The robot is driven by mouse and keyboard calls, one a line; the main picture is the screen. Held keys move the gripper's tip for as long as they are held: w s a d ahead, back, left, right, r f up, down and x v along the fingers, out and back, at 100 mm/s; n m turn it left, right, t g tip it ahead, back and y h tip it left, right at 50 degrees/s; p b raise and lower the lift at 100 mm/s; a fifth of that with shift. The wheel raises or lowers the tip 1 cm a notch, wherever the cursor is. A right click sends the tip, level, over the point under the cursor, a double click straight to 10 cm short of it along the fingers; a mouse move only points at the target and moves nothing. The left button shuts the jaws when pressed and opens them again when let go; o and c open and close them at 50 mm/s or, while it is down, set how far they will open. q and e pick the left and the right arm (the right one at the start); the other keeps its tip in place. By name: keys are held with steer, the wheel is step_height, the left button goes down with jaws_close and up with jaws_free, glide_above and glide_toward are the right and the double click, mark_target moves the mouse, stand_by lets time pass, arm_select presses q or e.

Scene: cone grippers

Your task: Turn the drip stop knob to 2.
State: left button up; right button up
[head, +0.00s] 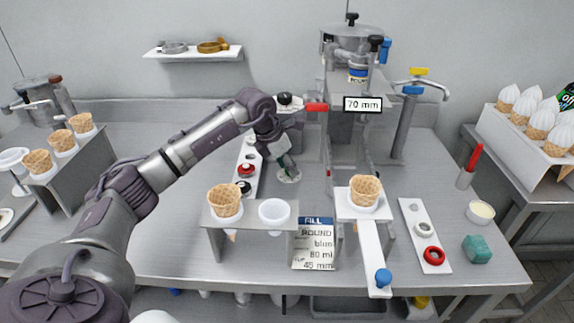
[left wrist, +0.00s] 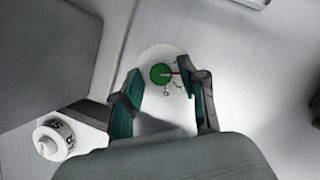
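My left gripper (head: 285,165) reaches down over the steel table, left of the dispenser. In the left wrist view my left gripper (left wrist: 162,82) is open, with a teal-padded finger on each side. Between and just beyond the fingertips is a small round green knob (left wrist: 160,73) with a red pointer to the right, on a white disc (left wrist: 150,54). Small marks on the disc are too small to read. In the head view the white disc (head: 290,178) shows below the gripper; the knob is mostly hidden. Contact between fingers and knob cannot be made out. My right gripper is not in view.
A white knob with letters (left wrist: 54,138) is beside the gripper's left. The dispenser (head: 349,120) with its 70 mm display (head: 363,104) stands to the right. A cone stand (head: 250,215) and a FILL card (head: 314,244) are in front.

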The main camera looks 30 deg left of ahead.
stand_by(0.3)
arm_select(q)
steer(key=v, duration=1.2)
